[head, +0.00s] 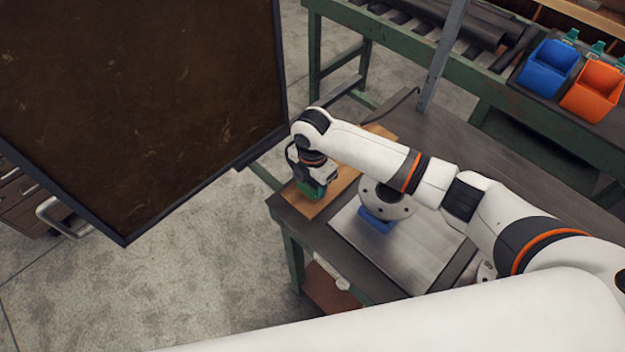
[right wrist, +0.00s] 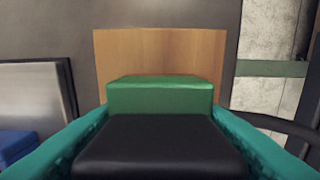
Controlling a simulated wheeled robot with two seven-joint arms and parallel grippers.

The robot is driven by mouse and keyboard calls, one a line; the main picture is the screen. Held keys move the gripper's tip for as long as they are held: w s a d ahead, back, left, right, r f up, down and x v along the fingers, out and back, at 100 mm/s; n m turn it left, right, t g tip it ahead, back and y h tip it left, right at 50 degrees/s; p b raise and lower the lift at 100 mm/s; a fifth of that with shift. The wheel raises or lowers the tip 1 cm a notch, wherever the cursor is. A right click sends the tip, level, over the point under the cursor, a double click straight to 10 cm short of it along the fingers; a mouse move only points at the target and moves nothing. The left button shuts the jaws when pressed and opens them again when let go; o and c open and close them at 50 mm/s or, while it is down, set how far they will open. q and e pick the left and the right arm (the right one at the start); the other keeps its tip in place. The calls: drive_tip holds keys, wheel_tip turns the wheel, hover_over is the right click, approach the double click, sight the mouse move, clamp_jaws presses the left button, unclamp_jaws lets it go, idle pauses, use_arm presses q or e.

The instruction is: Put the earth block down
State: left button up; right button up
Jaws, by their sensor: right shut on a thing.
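The earth block (right wrist: 160,98), green with a black part nearer the camera, sits between the two teal fingers of my right gripper (right wrist: 160,140) in the right wrist view. My right gripper (head: 313,182) is shut on it and points down over the wooden board (head: 345,180). The green below the gripper in the head view is small and partly hidden. The board also shows behind the block in the right wrist view (right wrist: 160,52). I cannot tell whether the block touches the board. My left gripper is not in view.
The flanged pipe (head: 386,203) stands right of the gripper, by a blue support (head: 376,222) on a metal plate (head: 400,258). A large dark panel (head: 130,100) fills the upper left. Blue (head: 548,68) and orange (head: 594,91) bins stand on the back bench.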

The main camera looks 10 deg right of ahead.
drive_tip(key=o, duration=1)
drive_tip(key=shift+f, duration=0.15)
drive_tip(key=o, duration=0.5)
drive_tip(key=shift+s, duration=0.1)
drive_tip(key=shift+c, duration=0.2)
wheel_tip(320, 180, up, 12)
drive_tip(key=shift+r+b, duration=0.2)
drive_tip(key=shift+b, duration=0.65)
